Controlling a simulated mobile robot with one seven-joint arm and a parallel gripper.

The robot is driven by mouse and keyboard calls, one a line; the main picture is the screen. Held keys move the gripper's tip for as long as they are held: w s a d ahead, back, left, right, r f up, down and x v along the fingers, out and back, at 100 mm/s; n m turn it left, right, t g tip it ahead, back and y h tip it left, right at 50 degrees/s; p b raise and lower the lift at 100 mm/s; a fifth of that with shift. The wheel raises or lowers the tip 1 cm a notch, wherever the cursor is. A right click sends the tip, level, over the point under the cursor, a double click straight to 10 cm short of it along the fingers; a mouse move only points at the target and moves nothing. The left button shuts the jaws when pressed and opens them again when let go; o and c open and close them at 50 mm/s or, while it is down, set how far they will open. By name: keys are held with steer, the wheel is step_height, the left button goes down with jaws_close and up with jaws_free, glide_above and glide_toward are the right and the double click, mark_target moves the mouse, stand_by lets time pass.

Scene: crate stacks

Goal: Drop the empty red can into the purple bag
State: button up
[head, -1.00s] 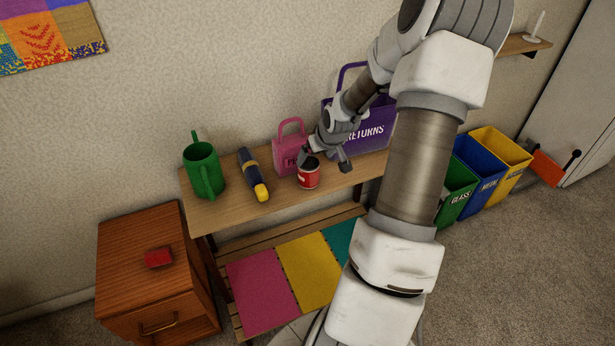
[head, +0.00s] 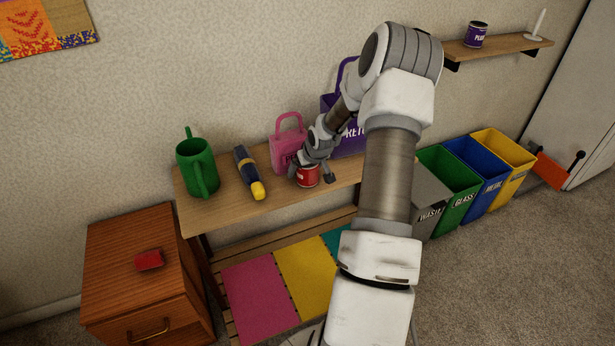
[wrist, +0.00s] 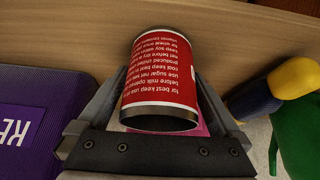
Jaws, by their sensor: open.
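The red can (head: 308,177) stands on the wooden bench in the head view. In the wrist view the can (wrist: 160,82) shows its red label with white text, between the two fingers. My gripper (head: 312,171) is open, with one finger on each side of the can; I cannot tell whether they touch it. The purple bag (head: 355,141), lettered "RETURNS" but partly hidden by my arm, stands behind and right of the can. Its purple side (wrist: 40,112) fills the left of the wrist view.
A pink bag (head: 288,153) stands just behind the can. A blue-yellow flashlight (head: 248,172) and a green watering can (head: 198,168) are to the left. Bins (head: 450,183) stand on the floor at right. A wall shelf (head: 500,45) holds a purple can and a candle.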

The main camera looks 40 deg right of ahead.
steer(key=c, duration=1.3)
steer(key=shift+c, duration=0.2)
steer(key=shift+r, duration=0.15)
step_height(320, 180, up, 4)
steer(key=shift+r+p, duration=0.2)
steer(key=shift+p, duration=1)
steer(key=s+d+r+p, duration=0.4)
steer(key=s+d+r, duration=0.2)
steer(key=s, duration=0.4)
steer(key=shift+r, duration=0.2)
